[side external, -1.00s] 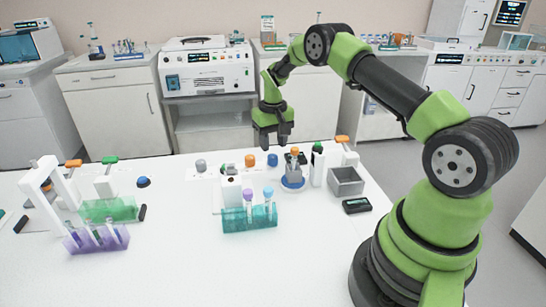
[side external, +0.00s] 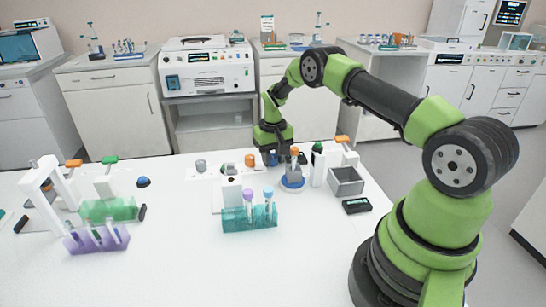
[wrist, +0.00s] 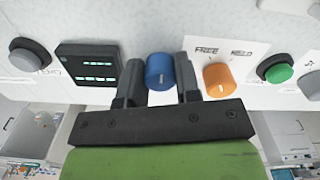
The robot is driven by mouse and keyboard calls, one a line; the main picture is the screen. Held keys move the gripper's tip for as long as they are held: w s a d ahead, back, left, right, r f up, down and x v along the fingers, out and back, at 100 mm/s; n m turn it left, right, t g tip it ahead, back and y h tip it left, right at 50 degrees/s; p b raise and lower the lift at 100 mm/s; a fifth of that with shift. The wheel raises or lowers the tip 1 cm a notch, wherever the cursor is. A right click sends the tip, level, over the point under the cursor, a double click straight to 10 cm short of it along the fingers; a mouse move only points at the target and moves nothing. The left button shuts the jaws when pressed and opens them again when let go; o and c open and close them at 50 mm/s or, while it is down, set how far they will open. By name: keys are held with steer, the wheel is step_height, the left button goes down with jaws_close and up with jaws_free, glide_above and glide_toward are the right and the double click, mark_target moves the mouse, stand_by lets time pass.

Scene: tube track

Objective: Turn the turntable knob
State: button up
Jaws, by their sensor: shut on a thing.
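The blue knob (wrist: 160,70) is between the two fingers of my gripper (wrist: 161,92) in the wrist view, with a finger on each side. My gripper is shut on it, and a pale mark shows on the knob's face. In the side view my gripper (side external: 272,158) is down at the back edge of the table and mostly covers the knob. A round blue turntable (side external: 292,183) with an orange-capped tube (side external: 295,155) on it stands just in front and to the right.
An orange knob (wrist: 218,80) labelled FREE and HOLD is close beside my right finger in the wrist view. A green button (wrist: 279,73) and a dark display (wrist: 88,65) flank them. A teal tube rack (side external: 250,217) and a grey bin (side external: 346,182) stand nearby.

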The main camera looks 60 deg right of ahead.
mark_target(273, 156)
steer(key=shift+m, duration=0.3)
steer(key=m, duration=0.3)
steer(key=shift+m, duration=1.8)
steer(key=o, duration=0.6)
steer(key=shift+o, duration=0.2)
steer(key=shift+r, duration=0.1)
step_height(273, 156, up, 10)
steer(key=shift+f, duration=0.1)
